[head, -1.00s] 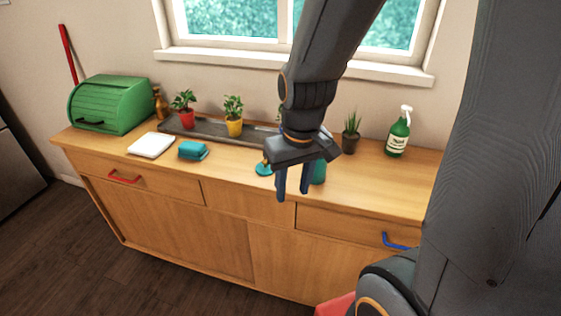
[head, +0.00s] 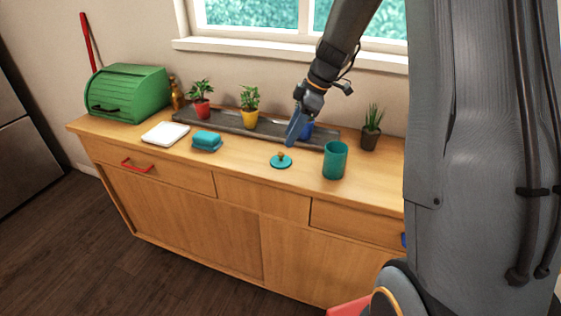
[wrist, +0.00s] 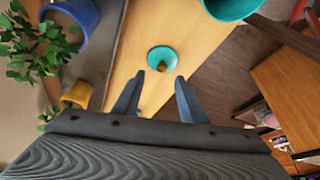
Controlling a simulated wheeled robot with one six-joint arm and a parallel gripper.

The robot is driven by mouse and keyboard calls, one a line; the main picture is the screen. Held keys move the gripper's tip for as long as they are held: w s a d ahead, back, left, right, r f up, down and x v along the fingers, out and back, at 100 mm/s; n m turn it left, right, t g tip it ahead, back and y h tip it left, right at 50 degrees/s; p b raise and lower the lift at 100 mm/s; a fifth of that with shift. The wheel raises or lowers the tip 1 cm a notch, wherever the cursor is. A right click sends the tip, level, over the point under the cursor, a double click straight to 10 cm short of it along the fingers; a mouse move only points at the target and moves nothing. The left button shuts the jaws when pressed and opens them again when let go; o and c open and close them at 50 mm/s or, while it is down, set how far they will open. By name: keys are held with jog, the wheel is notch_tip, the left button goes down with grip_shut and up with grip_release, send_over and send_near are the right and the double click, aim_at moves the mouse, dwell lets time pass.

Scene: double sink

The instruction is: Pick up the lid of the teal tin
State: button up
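The lid (head: 281,161) is a small teal disc with a brownish knob, lying flat on the wooden counter. The teal tin (head: 335,160) stands upright and open to its right. My gripper (head: 291,141) is above the counter, just behind and above the lid, apart from it. In the wrist view, the lid (wrist: 162,58) lies beyond the fingertips, roughly centred between them. The fingers of my gripper (wrist: 158,75) are spread with nothing between them. The tin's rim (wrist: 232,8) shows at the top edge of the wrist view.
A dark tray (head: 230,123) along the window holds red, yellow and blue pots. A small potted plant (head: 371,128) stands behind the tin. Teal cloths (head: 207,141), a white cloth (head: 166,134) and a green bread box (head: 128,92) are on the left. The counter around the lid is clear.

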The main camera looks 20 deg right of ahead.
aim_at(281, 153)
jog(key=p+x, duration=0.1)
jog(key=x, duration=0.2)
jog(key=p+x, duration=0.1)
jog(key=x, duration=0.1)
jog(key=shift+s+a+f, duration=0.2)
jog(key=shift+a+f, duration=0.05)
jog(key=shift+f, duration=0.1)
jog(key=shift+w+a+f+p, duration=0.15)
jog(key=shift+f+p, duration=0.15)
jog(key=shift+f, duration=0.3)
jog(key=shift+c, duration=0.2)
grip_shut()
